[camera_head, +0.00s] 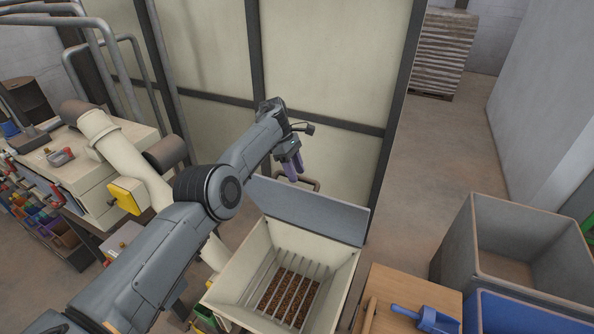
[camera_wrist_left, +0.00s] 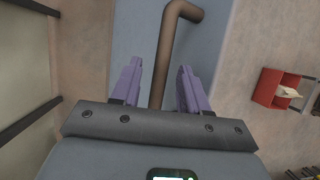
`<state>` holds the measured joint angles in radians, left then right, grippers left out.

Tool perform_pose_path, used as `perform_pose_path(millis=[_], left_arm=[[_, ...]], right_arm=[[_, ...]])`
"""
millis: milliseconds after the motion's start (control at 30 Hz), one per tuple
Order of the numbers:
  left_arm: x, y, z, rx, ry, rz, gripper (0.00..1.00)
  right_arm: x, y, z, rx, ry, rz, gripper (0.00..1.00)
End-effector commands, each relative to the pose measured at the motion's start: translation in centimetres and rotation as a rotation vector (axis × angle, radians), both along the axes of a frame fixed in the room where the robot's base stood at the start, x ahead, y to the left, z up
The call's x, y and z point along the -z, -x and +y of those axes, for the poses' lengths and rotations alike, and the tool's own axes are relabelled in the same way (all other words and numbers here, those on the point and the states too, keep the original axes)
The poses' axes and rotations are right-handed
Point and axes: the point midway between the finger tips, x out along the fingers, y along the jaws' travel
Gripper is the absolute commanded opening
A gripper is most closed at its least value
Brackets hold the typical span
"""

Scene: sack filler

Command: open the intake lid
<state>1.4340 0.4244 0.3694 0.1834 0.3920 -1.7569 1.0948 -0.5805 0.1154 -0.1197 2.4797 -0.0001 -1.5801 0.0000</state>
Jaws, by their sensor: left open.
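The intake lid (camera_head: 310,212) is a blue-grey panel standing raised at the back edge of the cream intake hopper (camera_head: 243,262), whose mouth is uncovered. The lid also shows in the left wrist view (camera_wrist_left: 125,28). A brown bar handle (camera_head: 312,184) sticks out at the lid's far side. My left gripper (camera_head: 294,173) has purple fingers and is at the handle, above the lid's upper edge. In the left wrist view the handle (camera_wrist_left: 170,50) runs between the two spread fingers of the gripper (camera_wrist_left: 160,80). Contact with the fingers cannot be told.
A metal grate (camera_head: 285,290) over brown material lies inside the hopper. To its right are a wooden table (camera_head: 400,285) with a blue scoop (camera_head: 427,319), a grey bin (camera_head: 459,245) and a blue bin (camera_head: 510,313). A cream panelled wall (camera_head: 340,160) stands close behind the lid.

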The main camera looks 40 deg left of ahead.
Motion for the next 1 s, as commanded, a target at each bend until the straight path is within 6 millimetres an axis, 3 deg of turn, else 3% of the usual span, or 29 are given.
perform_pose_path(millis=[33,400,633,1000], left_arm=[[-1.2,0.1,0.3,-0.001,0.0,0.0,0.44],[-6.4,0.4,2.5,-0.002,-0.002,0.001,0.44],[-7.8,0.5,3.4,-0.001,-0.002,0.001,0.44],[-7.9,0.5,3.4,0.0,-0.001,0.002,0.44]], right_arm=[[-1.3,0.0,0.1,0.001,0.0,0.0,0.43],[-5.8,0.5,0.9,0.016,0.002,-0.002,0.43],[-4.9,0.8,1.3,0.019,0.004,0.0,0.43],[-4.9,0.8,1.2,0.018,0.007,-0.001,0.43]])
